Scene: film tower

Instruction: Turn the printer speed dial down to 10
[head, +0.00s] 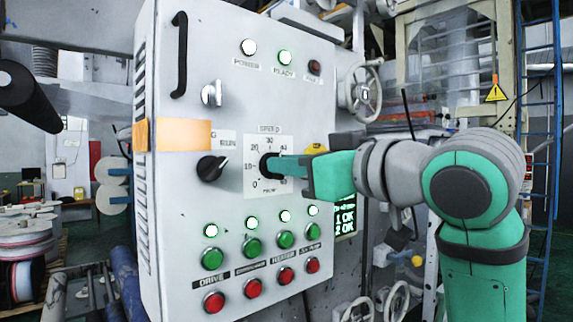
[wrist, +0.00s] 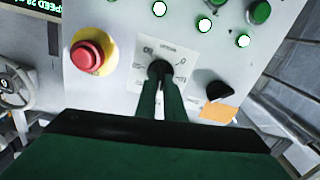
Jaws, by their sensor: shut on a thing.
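The speed dial is a black knob (head: 266,166) on a white square scale plate (head: 256,182) on the front of the grey control cabinet. Scale numbers such as 10, 20, 30 and 0 show around it. My green gripper (head: 283,166) reaches in from the right and is shut on the knob. In the wrist view the knob (wrist: 159,70) sits between my fingertips (wrist: 160,84). The fingers cover much of the knob, and I cannot tell its pointer's exact setting. A small display (wrist: 38,8) at the top left reads SPEED and a number starting with 2, partly cut off.
A black selector knob (head: 211,167) sits left of the dial. Green buttons (head: 253,247) and red buttons (head: 250,293) line the panel below. A red emergency button (wrist: 87,54) on a yellow base is close beside the dial. A handwheel (head: 362,92) stands behind the cabinet.

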